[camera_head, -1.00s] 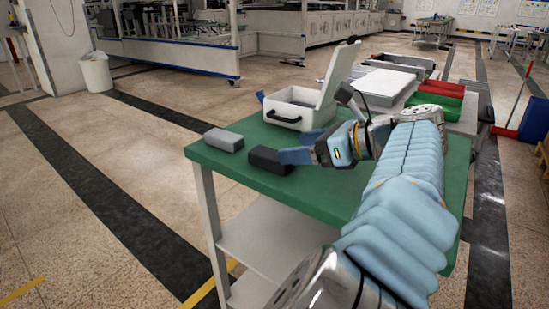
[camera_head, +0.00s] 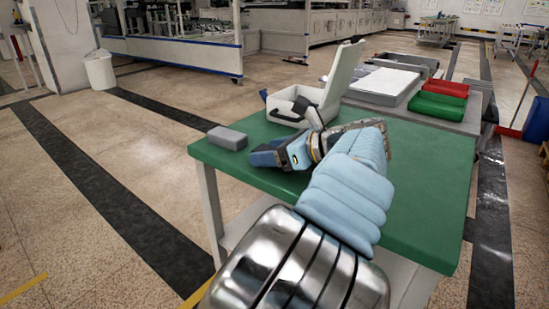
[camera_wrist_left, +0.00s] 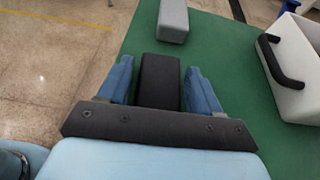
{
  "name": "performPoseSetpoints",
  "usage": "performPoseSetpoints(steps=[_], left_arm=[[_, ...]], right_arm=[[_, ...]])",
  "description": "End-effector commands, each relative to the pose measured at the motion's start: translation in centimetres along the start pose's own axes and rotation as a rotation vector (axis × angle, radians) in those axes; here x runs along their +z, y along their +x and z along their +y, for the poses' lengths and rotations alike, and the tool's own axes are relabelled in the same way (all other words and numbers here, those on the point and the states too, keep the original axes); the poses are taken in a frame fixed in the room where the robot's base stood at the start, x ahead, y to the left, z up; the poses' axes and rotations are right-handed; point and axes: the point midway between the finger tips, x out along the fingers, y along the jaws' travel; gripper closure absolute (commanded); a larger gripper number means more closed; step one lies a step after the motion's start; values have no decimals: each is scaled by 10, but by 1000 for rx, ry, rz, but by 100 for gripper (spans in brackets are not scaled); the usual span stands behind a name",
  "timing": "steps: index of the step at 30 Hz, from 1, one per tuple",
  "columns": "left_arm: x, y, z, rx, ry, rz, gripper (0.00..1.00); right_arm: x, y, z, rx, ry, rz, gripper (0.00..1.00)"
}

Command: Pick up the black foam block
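The black foam block (camera_wrist_left: 158,84) lies on the green table (camera_wrist_left: 125,52) in the left wrist view. My left gripper (camera_wrist_left: 159,66) is open, with one blue finger on each side of the block and a gap to each side. In the head view my left gripper (camera_head: 264,155) is low over the table's near left part, and it mostly hides the block there. My right gripper is not in view.
A grey block (camera_head: 227,138) lies near the table's left edge, just beyond the black one. An open white case (camera_head: 290,101) with a black handle stands behind the gripper. Red (camera_head: 446,88) and green (camera_head: 437,103) items lie further right. The table's right part is clear.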

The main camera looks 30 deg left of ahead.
Motion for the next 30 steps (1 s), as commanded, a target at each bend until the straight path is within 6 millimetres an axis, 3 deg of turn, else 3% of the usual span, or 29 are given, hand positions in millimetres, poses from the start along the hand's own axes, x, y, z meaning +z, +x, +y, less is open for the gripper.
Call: performPoseSetpoints(steps=[1, 8, 17, 30], left_arm=[[0, 0, 0, 0, 0, 0, 44], [0, 0, 0, 0, 0, 0, 77], [3, -2, 0, -1, -1, 0, 77], [80, -33, 0, 0, -2, 1, 77]], right_arm=[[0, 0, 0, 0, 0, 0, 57], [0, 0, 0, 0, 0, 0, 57], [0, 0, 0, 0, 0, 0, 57], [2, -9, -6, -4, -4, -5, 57]])
